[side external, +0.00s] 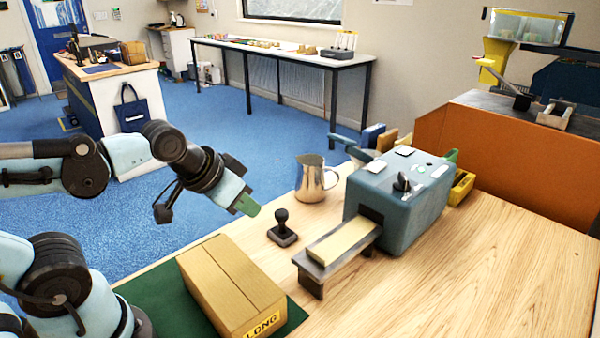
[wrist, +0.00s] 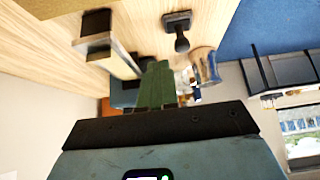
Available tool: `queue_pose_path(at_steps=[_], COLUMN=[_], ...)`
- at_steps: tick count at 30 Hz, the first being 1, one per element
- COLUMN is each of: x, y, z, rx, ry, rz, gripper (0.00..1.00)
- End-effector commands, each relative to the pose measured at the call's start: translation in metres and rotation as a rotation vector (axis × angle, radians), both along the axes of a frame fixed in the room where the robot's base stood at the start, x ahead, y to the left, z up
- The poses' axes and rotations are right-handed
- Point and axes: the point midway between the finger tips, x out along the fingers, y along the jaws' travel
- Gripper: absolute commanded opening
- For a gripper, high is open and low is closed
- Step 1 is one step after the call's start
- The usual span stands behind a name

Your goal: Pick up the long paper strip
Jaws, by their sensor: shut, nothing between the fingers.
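The long paper strip (side external: 343,241) is pale yellow and lies flat on a low grey out-feed shelf (side external: 311,281) in the side view. Its far end meets the dark slot of a blue-grey machine (side external: 420,210). My gripper (side external: 247,206) has green fingertips and is in the air to the left of the strip, above the table's far-left edge, apart from it. In the wrist view the fingers (wrist: 157,85) are together with nothing between them. The shelf also shows there (wrist: 93,42), left of the fingers; the strip is hard to make out.
A closed carton (side external: 232,285) lies on a green mat (side external: 296,316) at the table's front left. A black hand stamp (side external: 283,230) and a metal jug (side external: 314,180) stand between my gripper and the machine. A yellow bin (side external: 461,188) is behind it. The table's right side is clear.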

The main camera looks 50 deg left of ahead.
Motion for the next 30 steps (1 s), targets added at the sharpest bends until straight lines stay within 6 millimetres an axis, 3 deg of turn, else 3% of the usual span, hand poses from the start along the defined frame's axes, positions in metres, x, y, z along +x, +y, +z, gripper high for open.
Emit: queue_pose_path(at_steps=[8,15,25,30], x=[0.000,0.000,0.002,0.011], y=[0.000,0.000,-0.002,-0.016], z=[0.000,0.000,0.002,0.015], rx=[0.000,0.000,-0.022,-0.154], ry=[0.000,0.000,0.013,0.100], rz=[0.000,0.000,0.025,0.192], gripper=[0.00,0.33,0.33,0.33])
